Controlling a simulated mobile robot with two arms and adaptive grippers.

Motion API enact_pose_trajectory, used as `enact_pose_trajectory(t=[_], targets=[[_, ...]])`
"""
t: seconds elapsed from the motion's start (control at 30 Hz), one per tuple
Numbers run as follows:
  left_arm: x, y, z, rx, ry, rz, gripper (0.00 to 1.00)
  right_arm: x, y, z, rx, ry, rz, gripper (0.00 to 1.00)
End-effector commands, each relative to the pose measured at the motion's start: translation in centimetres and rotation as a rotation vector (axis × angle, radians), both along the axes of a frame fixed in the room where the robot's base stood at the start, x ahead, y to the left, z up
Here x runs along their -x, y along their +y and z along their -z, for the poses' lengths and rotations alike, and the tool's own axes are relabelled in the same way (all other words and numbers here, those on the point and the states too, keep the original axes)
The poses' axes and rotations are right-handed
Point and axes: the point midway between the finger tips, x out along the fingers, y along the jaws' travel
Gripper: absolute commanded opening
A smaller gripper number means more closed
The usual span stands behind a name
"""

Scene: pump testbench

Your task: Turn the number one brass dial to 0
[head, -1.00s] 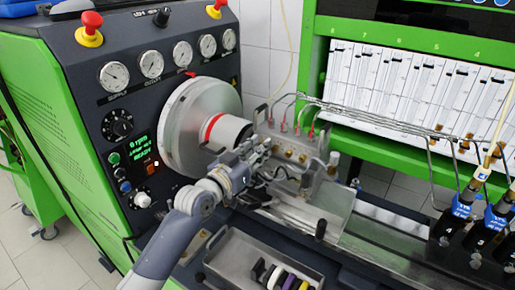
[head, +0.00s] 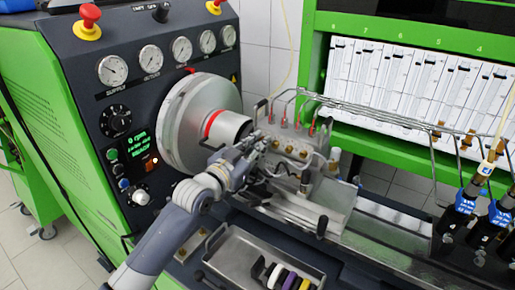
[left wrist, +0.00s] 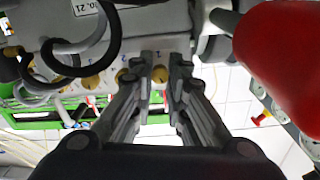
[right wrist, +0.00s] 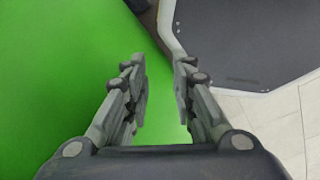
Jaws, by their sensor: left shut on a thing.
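The silver pump block (head: 322,168) sits on the bench beside the big flywheel, with a row of small brass dials (head: 289,149) on its face. My left gripper (head: 262,143) reaches to the near left end of this row. In the left wrist view its fingertips (left wrist: 160,78) are shut on the end brass dial (left wrist: 160,74), taken as number one; its pointer setting is too small to read. Other brass dials (left wrist: 91,80) sit to the left there. My right gripper (right wrist: 162,80) is open and empty, away from the pump and out of the head view.
The flywheel (head: 180,125) with its red-ringed shaft stands close beside my left gripper. A metal tray (head: 235,258) with coloured rings is in front. Black cables (left wrist: 98,30) and a large red part (left wrist: 285,65) lie close in the left wrist view. A green panel (right wrist: 60,80) is near my right gripper.

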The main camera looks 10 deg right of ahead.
Motion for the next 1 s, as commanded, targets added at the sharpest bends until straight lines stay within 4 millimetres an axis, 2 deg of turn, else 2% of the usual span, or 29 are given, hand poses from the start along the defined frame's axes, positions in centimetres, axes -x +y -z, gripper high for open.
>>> enact_pose_trajectory(t=[0.43,1.0], targets=[[-0.02,0.02,0.08,-0.179,-0.178,-0.001,0.00,-0.03,0.37,1.27,-0.004,0.000,0.001,0.24],[-0.03,0.03,0.03,-0.210,-0.210,-0.001,0.00,-0.01,0.31,1.36,-0.003,0.000,0.002,0.24]])
